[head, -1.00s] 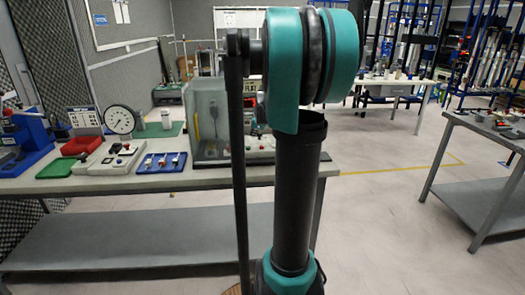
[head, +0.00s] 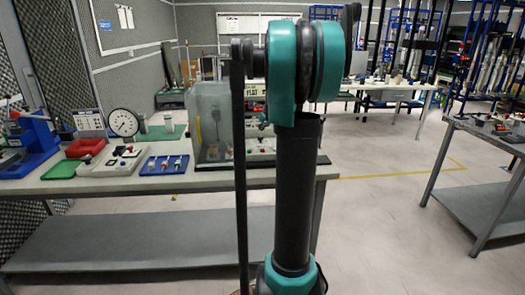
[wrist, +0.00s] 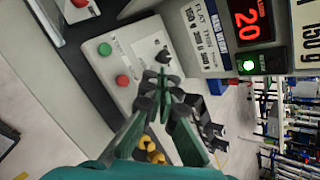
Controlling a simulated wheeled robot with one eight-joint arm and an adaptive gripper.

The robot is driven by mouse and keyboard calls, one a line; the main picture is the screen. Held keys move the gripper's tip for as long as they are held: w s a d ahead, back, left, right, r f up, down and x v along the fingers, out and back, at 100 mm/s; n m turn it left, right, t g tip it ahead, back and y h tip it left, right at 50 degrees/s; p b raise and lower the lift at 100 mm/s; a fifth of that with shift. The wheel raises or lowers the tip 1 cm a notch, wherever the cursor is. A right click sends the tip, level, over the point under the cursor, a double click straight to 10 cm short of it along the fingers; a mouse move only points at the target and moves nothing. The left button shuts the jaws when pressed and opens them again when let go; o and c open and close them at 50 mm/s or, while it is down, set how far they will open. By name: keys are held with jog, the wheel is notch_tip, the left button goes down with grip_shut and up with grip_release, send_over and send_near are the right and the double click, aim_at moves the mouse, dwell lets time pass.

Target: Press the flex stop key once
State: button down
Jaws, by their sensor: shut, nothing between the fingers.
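In the wrist view a pale control panel (wrist: 140,50) carries a green button (wrist: 105,49), a red button (wrist: 122,80) and a black knob (wrist: 162,56). The red button looks like a stop key, but I cannot read a label beside it. My gripper (wrist: 163,76) is shut and empty, its tips over the panel near the knob, right of the red button. I cannot tell whether the tips touch the panel. In the head view my arm partly hides the clear-walled machine (head: 212,115) and its front controls; my gripper is hidden there.
Another red button (wrist: 80,3) shows at the top. On the bench (head: 110,187) are a blue tray (head: 164,164), a dial gauge (head: 124,122) and a red bin (head: 85,148).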

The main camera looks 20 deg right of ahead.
aim_at(263, 150)
jog(key=shift+f, duration=3.55)
jog(key=shift+f, duration=0.4)
jog(key=shift+f, duration=0.55)
jog(key=shift+r, duration=1)
jog(key=shift+r, duration=2.5)
